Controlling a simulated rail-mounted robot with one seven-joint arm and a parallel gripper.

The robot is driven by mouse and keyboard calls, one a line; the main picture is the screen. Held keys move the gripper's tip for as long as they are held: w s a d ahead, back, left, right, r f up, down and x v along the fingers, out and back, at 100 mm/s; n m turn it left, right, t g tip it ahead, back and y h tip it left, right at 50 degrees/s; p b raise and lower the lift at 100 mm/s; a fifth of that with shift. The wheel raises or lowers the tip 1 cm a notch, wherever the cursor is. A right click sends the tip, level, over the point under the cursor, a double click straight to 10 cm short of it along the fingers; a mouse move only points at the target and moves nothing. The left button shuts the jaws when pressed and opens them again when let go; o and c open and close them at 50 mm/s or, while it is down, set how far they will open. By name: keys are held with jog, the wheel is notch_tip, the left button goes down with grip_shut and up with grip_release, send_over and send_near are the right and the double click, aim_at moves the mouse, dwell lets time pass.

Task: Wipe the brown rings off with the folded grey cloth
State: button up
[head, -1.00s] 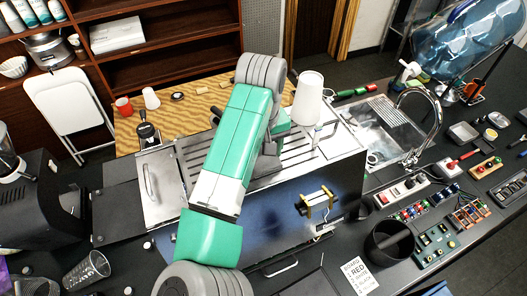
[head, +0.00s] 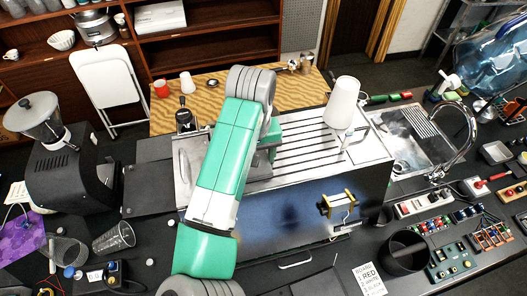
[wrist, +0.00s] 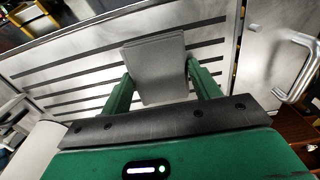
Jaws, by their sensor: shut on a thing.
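My gripper (wrist: 158,82) is shut on the folded grey cloth (wrist: 155,62), a flat grey pad between its green fingers in the wrist view. The cloth is over the slatted steel top (wrist: 85,72) of the brewer; I cannot tell whether it touches. I cannot make out brown rings in either view; the arm and cloth hide part of the top.
A white canister (head: 342,102) stands at the right of the slatted top. A red cup (head: 161,89) and a white cup (head: 187,82) stand on the wood-grained counter (head: 215,100) behind. A curved metal handle (wrist: 298,68) rises at the right in the wrist view. The sink (head: 415,140) is further right.

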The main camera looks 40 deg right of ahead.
jog(key=shift+w+a+r+p, duration=0.1)
jog(key=shift+a+r+p, duration=0.2)
jog(key=shift+r+p, duration=0.1)
notch_tip(320, 180, up, 2)
jog(key=shift+d+r+p, duration=0.1)
jog(key=shift+r+p, duration=0.1)
jog(key=shift+p, duration=0.6)
notch_tip(320, 180, up, 5)
jog(key=p, duration=0.5)
